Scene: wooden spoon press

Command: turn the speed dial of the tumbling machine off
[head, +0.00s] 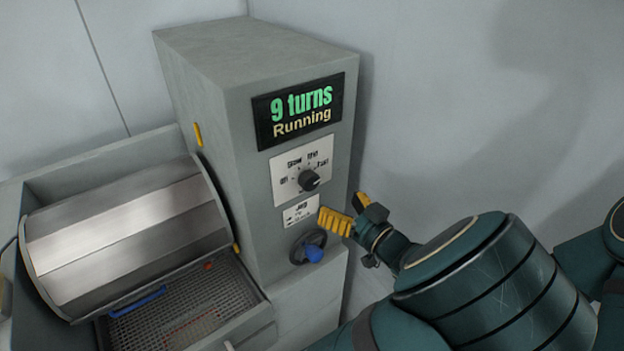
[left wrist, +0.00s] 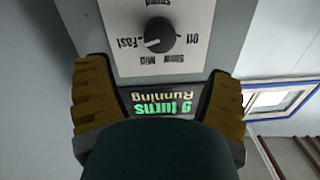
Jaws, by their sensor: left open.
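The speed dial (head: 309,180) is a black round knob on a white plate on the front of the grey tumbling machine (head: 210,110). Its labels read off, slow, mid and fast, and its pale mark points towards Fast. The dial also shows upside down in the left wrist view (left wrist: 160,35), beyond my fingertips. My left gripper (head: 352,212), with yellow ridged fingers, is open and empty. It appears to the lower right of the dial in the head view, apart from it. My right gripper is not in view.
The display (head: 300,110) reads "9 turns Running". A handwheel with a blue knob (head: 314,254) sits below the dial. A metal drum (head: 130,235) lies over a mesh tray (head: 220,290) on the left. A bare wall stands behind the machine and to its right.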

